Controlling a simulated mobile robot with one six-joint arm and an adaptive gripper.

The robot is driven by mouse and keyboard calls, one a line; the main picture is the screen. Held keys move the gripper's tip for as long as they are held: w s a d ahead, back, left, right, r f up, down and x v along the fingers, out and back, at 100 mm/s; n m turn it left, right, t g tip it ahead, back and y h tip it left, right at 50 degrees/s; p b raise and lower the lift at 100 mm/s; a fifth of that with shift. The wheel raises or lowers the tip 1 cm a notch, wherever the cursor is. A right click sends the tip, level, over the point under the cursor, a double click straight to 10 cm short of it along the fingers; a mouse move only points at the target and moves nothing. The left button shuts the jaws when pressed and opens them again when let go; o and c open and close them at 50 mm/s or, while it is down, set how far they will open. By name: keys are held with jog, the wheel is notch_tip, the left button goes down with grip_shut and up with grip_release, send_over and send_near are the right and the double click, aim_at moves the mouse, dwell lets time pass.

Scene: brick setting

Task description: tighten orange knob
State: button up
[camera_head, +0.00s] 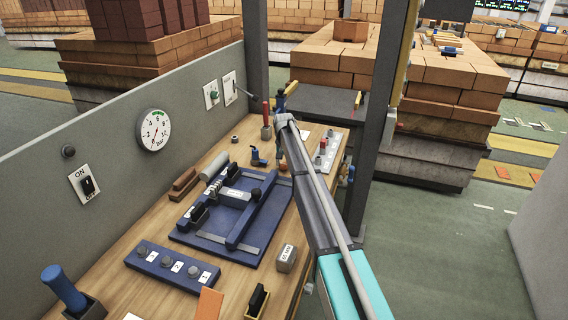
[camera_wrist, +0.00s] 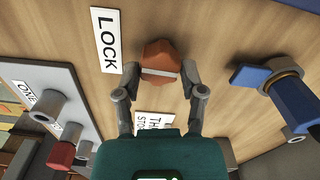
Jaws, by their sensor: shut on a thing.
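The orange knob (camera_wrist: 160,56) is at the top middle of the wrist view, on the wooden surface, with a pale band across its near side. My gripper (camera_wrist: 160,73) has one finger on each side of the knob and is shut on it. A white LOCK label (camera_wrist: 106,40) lies left of the knob. A second white label (camera_wrist: 153,122), partly hidden by my gripper, lies below it. In the head view, my gripper (camera_head: 281,160) is at the far part of the wooden bench (camera_head: 225,278), and my arm hides the knob.
A blue-handled valve (camera_wrist: 285,92) stands close right of my gripper in the wrist view. A pale panel with several posts, one with a red cap (camera_wrist: 61,155), is at the left. The head view shows a blue fixture (camera_head: 265,238), a dark upright post (camera_head: 378,120) and a wall gauge (camera_head: 154,130).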

jog(key=shift+s+m, duration=0.15)
jog(key=shift+m, duration=2.15)
jog(key=o, duration=1.1)
jog(key=shift+o, duration=0.2)
jog(key=shift+n, duration=0.3)
